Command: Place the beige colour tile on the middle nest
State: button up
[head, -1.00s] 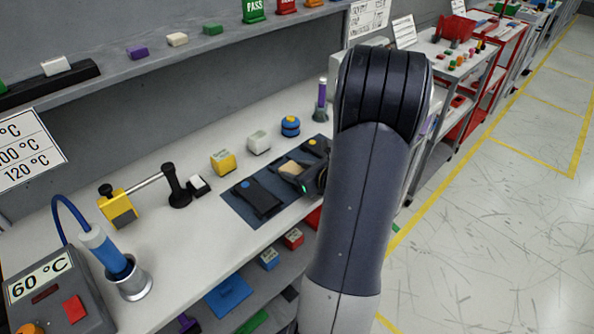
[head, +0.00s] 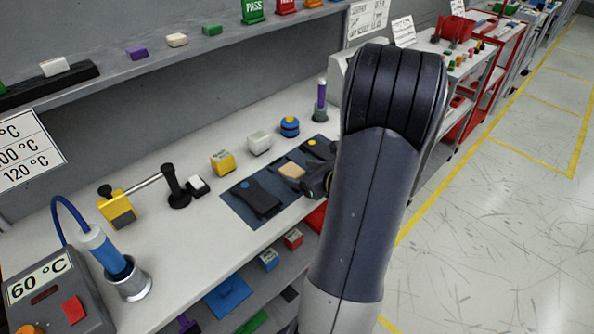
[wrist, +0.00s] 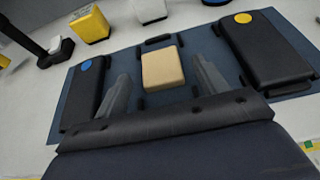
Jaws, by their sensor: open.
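The beige colour tile (head: 292,170) lies flat on the blue mat (head: 233,204), between two black modules. In the wrist view the tile (wrist: 162,68) sits in the middle nest, whose black edge pieces (wrist: 158,41) show around it. My gripper (wrist: 160,70) is open, with one finger on each side of the tile and a clear gap to both. In the head view my gripper (head: 318,184) is just right of the tile, partly hidden by my arm.
A black module with a blue button (wrist: 88,92) lies left of the nest, one with a yellow button (wrist: 264,50) right. Yellow (head: 222,163) and white (head: 259,143) blocks and a blue round piece (head: 290,127) stand behind the mat. A black-based stand (head: 178,190) is further left.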

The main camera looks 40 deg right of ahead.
jog(key=v, duration=0.9)
jog(key=shift+s, duration=0.25)
